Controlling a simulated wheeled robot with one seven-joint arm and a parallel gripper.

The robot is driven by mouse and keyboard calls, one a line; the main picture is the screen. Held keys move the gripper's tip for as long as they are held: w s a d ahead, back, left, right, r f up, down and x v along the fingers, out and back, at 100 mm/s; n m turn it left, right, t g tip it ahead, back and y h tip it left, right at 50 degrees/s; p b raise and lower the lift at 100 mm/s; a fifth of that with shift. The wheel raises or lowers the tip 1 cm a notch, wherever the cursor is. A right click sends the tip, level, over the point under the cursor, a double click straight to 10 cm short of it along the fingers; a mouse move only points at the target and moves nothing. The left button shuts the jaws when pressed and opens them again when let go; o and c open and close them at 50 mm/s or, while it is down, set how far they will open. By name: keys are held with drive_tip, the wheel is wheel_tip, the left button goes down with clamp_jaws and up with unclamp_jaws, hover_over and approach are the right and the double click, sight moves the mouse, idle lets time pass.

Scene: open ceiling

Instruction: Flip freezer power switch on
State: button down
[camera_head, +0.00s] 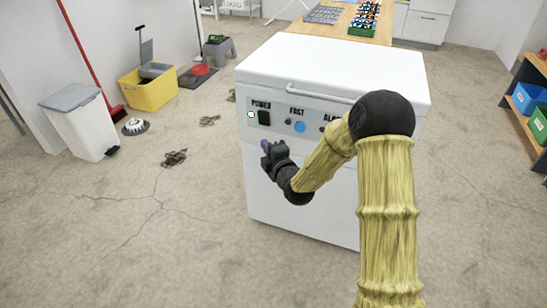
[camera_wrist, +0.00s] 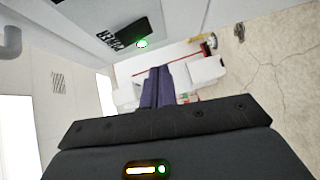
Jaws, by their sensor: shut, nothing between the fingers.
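The white chest freezer (camera_head: 330,70) stands in the middle of the head view. On its front panel, the black power switch (camera_head: 264,118) sits below the word POWER, with a small green-glowing lamp (camera_head: 250,114) to its left. In the wrist view the dark switch (camera_wrist: 132,31) is at the upper middle, and the lamp (camera_wrist: 142,44) glows bright green beside it. My gripper (camera_head: 266,147) is just below the switch in the head view, apart from it. Its purple fingers (camera_wrist: 157,86) are shut and empty. Which way the switch is tipped is unclear.
A blue round button (camera_head: 300,127) and a partly hidden alarm label lie right of the switch. A long handle (camera_head: 320,94) sticks out above the panel.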

drive_tip(key=v, duration=0.2)
drive_tip(key=f+v, duration=0.1)
drive_tip(key=v, duration=0.2)
drive_tip(key=shift+p, duration=0.35)
drive_tip(key=s+d+r+m+g+h+p, duration=0.2)
drive_tip(key=s+d+r+m+g+h, duration=0.15)
drive_tip(key=s+d+m+g, duration=0.6)
drive_tip(key=s+d+r+m+g+h+p, duration=0.2)
drive_tip(key=s+d+m+g+h, duration=0.3)
drive_tip(key=s+m, duration=0.95)
wheel_tip(320, 180, up, 38)
drive_tip(key=s+d+n+t+y+p, duration=0.1)
drive_tip(key=p, duration=3.7)
drive_tip(key=shift+s+n+t, duration=0.35)
drive_tip(key=shift+n, duration=0.05)
